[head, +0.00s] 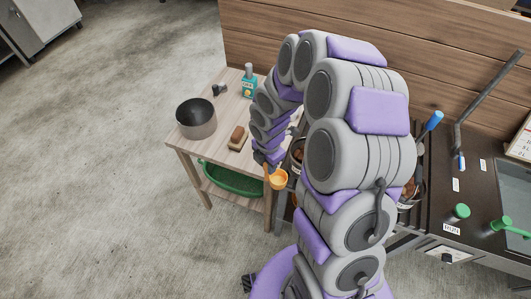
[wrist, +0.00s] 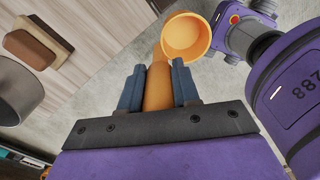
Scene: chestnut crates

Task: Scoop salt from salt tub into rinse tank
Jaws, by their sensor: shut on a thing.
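My gripper (wrist: 158,88) is shut on the handle of an orange scoop (wrist: 187,37), between its two blue-grey fingers. The scoop's round cup shows a plain orange inside, with no white salt visible. In the head view, the scoop (head: 278,180) hangs in front of the wooden table's right edge, below my gripper (head: 267,165). No salt tub can be made out for certain; my arm hides much of the middle. A basin with greenish contents (head: 517,204) is at the far right, partly cut off; I cannot tell if it is the rinse tank.
The wooden table (head: 225,112) holds a dark pot (head: 196,119), a brown-topped brush (head: 238,138) and a teal bottle (head: 249,82). A green basket (head: 232,180) sits on its lower shelf. A dark counter (head: 478,180) stands right. Open floor lies left.

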